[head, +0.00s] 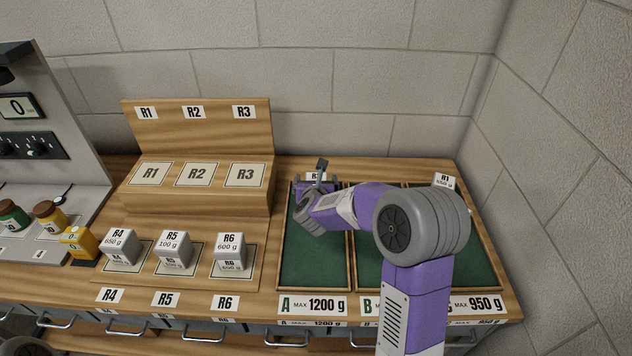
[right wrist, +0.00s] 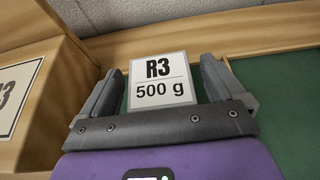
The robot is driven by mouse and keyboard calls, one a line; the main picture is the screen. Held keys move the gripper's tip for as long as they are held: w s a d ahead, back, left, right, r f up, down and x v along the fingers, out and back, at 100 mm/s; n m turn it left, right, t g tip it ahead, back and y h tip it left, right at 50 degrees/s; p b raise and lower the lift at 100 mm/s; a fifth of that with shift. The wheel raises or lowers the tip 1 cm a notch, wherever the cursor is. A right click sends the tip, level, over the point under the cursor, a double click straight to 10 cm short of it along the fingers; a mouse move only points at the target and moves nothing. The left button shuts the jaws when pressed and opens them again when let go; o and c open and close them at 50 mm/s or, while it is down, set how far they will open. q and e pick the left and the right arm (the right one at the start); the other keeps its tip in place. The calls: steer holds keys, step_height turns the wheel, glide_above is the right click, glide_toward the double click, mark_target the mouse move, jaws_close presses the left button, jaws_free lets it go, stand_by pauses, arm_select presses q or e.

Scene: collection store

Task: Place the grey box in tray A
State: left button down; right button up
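A grey box labelled R3, 500 g (head: 315,176) stands at the back of tray A (head: 313,284), the green-floored left tray. My right gripper (head: 318,184) is over the back of tray A and partly hides the box. In the right wrist view, the R3 box (right wrist: 159,82) lies between the fingers of my right gripper (right wrist: 162,80). Green floor shows between box and fingers on both sides, so the gripper looks open around it. My left gripper is not in view.
Grey boxes R4 (head: 119,250), R5 (head: 174,250) and R6 (head: 230,252) stand on the front marked spots. The raised wooden shelf (head: 205,205) has bare R1, R2 and R3 spots. Box R1 (head: 445,181) is at the back right. My right arm covers much of tray B.

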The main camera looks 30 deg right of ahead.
steer(key=shift+r, duration=0.2)
steer(key=p+v, duration=0.1)
steer(key=v, duration=1.1)
steer(key=shift+f+p, duration=0.15)
steer(key=shift+p, duration=0.25)
